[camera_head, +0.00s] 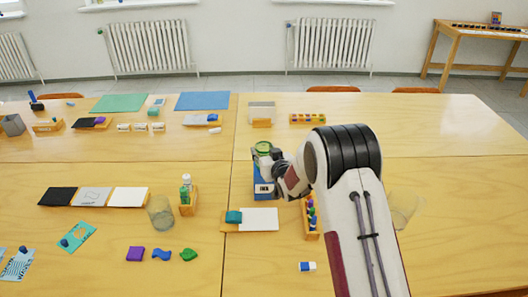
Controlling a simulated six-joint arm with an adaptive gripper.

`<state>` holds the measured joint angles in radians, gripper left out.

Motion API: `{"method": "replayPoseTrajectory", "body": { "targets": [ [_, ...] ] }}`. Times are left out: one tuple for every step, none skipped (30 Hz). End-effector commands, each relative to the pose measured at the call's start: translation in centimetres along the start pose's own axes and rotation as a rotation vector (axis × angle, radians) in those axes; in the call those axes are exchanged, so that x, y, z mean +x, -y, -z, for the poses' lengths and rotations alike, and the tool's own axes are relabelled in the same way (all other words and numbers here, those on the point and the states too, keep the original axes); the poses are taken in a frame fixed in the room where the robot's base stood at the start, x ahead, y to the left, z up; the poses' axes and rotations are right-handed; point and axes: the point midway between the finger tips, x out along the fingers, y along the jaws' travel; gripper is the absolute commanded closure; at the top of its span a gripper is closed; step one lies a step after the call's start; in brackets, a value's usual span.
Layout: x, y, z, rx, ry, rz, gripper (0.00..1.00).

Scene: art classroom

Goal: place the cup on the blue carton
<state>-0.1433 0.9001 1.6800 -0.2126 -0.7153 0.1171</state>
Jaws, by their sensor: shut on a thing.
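The blue carton (264,189), with white lettering that seems to read INK, stands upright near the middle of the table. My gripper (264,160) is directly over the carton's top, reaching in from the right. It is shut on a small cup with a green rim (263,147). The cup looks upright, and the fingers hide most of its body. I cannot tell whether the cup's base touches the carton's top. My arm hides part of the table to the right of the carton.
Clear glasses stand at the left (160,214) and right (404,206). A wooden holder with a green bottle (186,194), a white pad (260,219) and a marker rack (311,217) are near the carton.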

Motion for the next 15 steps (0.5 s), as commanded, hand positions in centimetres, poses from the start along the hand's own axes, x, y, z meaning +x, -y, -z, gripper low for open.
{"method": "replayPoseTrajectory", "body": {
  "targets": [
    [0.03,0.0,-0.04,0.0,-0.001,0.0,0.8],
    [0.03,0.0,-0.04,0.0,-0.001,0.0,0.8],
    [0.03,0.0,-0.03,0.0,-0.001,0.0,0.8],
    [0.03,0.0,-0.02,0.0,-0.001,0.0,0.8],
    [0.02,0.0,-0.02,0.0,-0.001,0.0,0.8],
    [0.02,0.0,-0.02,0.0,-0.001,0.0,0.8],
    [0.02,0.0,-0.02,0.0,-0.001,0.0,0.8],
    [0.02,0.0,-0.03,0.0,-0.001,0.0,0.8],
    [0.03,0.0,-0.07,0.0,-0.001,0.0,0.8],
    [0.04,0.0,-0.12,0.0,-0.001,0.0,0.8],
    [0.06,0.0,-0.18,0.0,0.0,0.0,0.8],
    [0.09,0.0,-0.27,0.0,0.0,0.0,0.8],
    [0.11,0.0,-0.32,0.0,0.0,0.0,0.8],
    [0.11,0.0,-0.31,0.0,-0.001,0.0,0.57],
    [0.1,0.0,-0.29,0.0,-0.001,0.0,0.47]
  ]
}}
